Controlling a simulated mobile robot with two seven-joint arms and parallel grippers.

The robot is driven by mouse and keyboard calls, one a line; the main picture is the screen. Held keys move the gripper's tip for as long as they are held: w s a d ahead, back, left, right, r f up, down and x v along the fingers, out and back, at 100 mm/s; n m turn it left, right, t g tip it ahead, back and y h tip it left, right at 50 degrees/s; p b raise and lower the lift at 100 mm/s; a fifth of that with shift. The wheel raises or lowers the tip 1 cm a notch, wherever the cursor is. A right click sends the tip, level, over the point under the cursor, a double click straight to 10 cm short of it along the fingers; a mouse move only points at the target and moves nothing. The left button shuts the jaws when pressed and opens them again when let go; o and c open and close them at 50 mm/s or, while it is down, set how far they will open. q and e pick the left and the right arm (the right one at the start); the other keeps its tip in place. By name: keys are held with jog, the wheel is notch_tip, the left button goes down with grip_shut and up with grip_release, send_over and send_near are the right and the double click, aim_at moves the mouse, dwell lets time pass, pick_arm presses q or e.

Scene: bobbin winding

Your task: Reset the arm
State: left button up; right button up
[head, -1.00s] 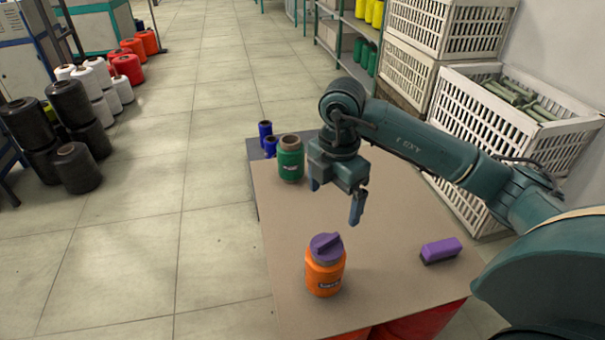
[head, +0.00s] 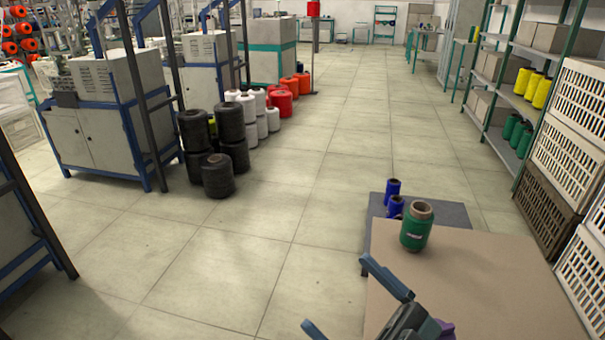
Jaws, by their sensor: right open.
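My right gripper (head: 343,297) shows at the bottom edge of the head view, over the near left edge of the tan table (head: 490,285). Its two dark fingers are spread apart with nothing between them. Most of my right arm is out of the picture. A green bobbin (head: 416,228) stands upright on the table's far left corner, beyond the gripper and apart from it. A bit of a purple thing (head: 442,328) shows right beside the gripper at the bottom edge. My left gripper is not in view.
Dark blue bobbins (head: 393,188) stand on a grey surface (head: 442,214) behind the table. Black cones (head: 218,176) are stacked on the floor at left, near the machines. White crates (head: 573,120) and a shelf (head: 520,75) line the right side. The tiled floor left of the table is clear.

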jog(key=s+d+f+m+h, duration=0.35)
jog(key=f+m+h, duration=0.3)
jog(key=f, duration=0.25)
jog(key=s+d+f+m+h, duration=0.2)
jog(key=d+f+m+h, duration=0.3)
jog(key=f+h, duration=0.3)
pick_arm(q)
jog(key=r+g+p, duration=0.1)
jog(key=p, duration=0.7)
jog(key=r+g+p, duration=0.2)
jog(key=p, duration=0.6)
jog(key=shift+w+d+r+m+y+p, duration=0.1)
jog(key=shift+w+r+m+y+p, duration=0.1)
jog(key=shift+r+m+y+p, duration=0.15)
pick_arm(e)
jog(key=r+g, duration=0.1)
jog(key=r, duration=0.1)
jog(key=w+r+n+g+h, duration=0.1)
jog(key=r+g, duration=0.1)
jog(key=shift+w+a+g, duration=0.15)
jog(key=shift+g, duration=0.15)
